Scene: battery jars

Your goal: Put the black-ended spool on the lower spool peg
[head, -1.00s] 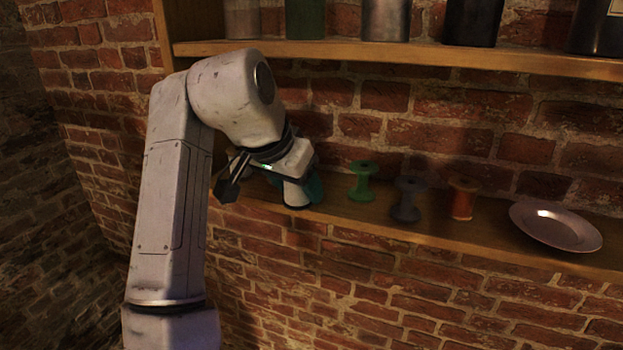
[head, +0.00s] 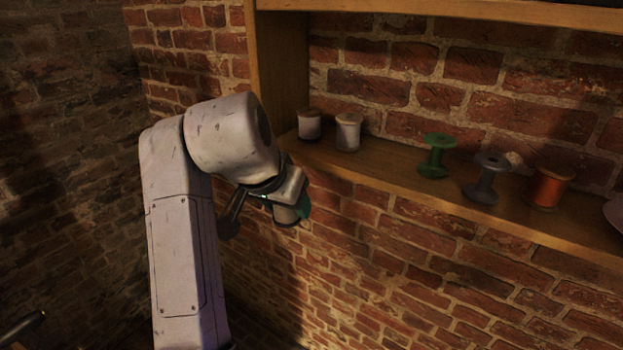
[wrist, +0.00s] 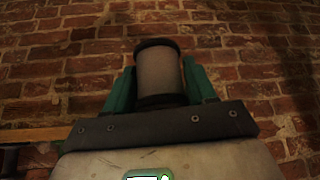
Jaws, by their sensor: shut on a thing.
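My gripper (head: 294,209) is shut on the black-ended spool. In the wrist view the spool (wrist: 159,76) has a pale grey body and dark ends. It stands upright between the two green fingers (wrist: 160,88). In the head view the gripper is in front of the shelf, left of and below its front edge, over open space. The spool (head: 286,214) is only partly visible there, below the wrist. No spool peg shows in either view.
A plate (head: 615,215) is cut off at the right. The space below the shelf is clear.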

